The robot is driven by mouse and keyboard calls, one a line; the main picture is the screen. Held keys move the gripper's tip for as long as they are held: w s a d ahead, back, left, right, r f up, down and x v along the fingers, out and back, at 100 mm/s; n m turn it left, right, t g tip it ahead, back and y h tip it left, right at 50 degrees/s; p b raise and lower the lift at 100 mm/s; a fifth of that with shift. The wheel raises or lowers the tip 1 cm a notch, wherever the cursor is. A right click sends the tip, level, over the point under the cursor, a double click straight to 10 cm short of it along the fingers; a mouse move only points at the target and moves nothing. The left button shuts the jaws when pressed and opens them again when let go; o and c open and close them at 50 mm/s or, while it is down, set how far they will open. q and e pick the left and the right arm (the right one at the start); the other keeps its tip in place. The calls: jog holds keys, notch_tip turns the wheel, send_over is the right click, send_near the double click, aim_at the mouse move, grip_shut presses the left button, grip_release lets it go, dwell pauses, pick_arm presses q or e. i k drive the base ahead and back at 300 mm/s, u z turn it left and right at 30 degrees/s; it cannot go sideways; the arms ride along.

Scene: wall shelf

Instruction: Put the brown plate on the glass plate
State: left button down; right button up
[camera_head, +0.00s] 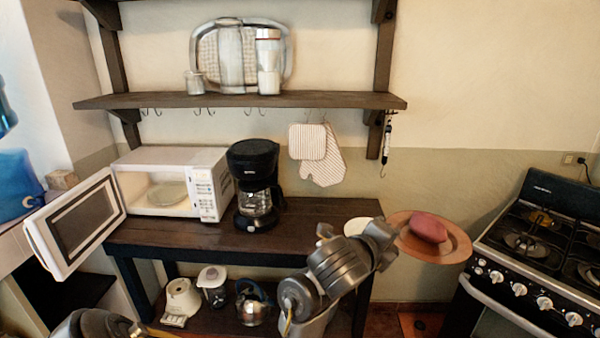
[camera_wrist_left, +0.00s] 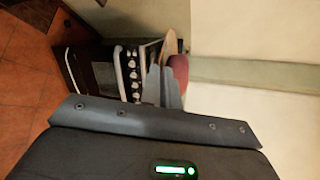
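The brown plate (camera_head: 455,247) is in the air at the right in the head view, beyond the table's right end, with a dark red oblong item (camera_head: 428,228) on it. My left gripper (camera_head: 388,240) is at the plate's left rim. In the left wrist view its fingers (camera_wrist_left: 162,84) close on the plate (camera_wrist_left: 169,46), seen edge-on, beside the red item (camera_wrist_left: 179,72). The glass plate (camera_head: 167,193) lies inside the white microwave (camera_head: 205,185), whose door (camera_head: 75,222) stands open to the left. My right gripper is not in view.
A black coffee maker (camera_head: 255,180) stands right of the microwave on the dark table (camera_head: 300,215). A white round item (camera_head: 356,226) is partly hidden behind my gripper. A stove (camera_head: 540,240) is at the right. A wall shelf (camera_head: 240,100) hangs above.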

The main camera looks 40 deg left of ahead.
aim_at(170, 192)
jog(key=z, duration=0.6)
jog(key=k, duration=0.8)
jog(key=z, duration=1.05)
jog(key=k, duration=0.55)
jog(key=z, duration=0.15)
jog(key=i, duration=1)
jog(key=u, duration=0.95)
jog(key=i, duration=1.05)
jog(key=u, duration=1.9)
jog(key=i, duration=0.8)
jog(key=u, duration=1.15)
jog(key=i, duration=0.7)
jog(key=u, duration=0.3)
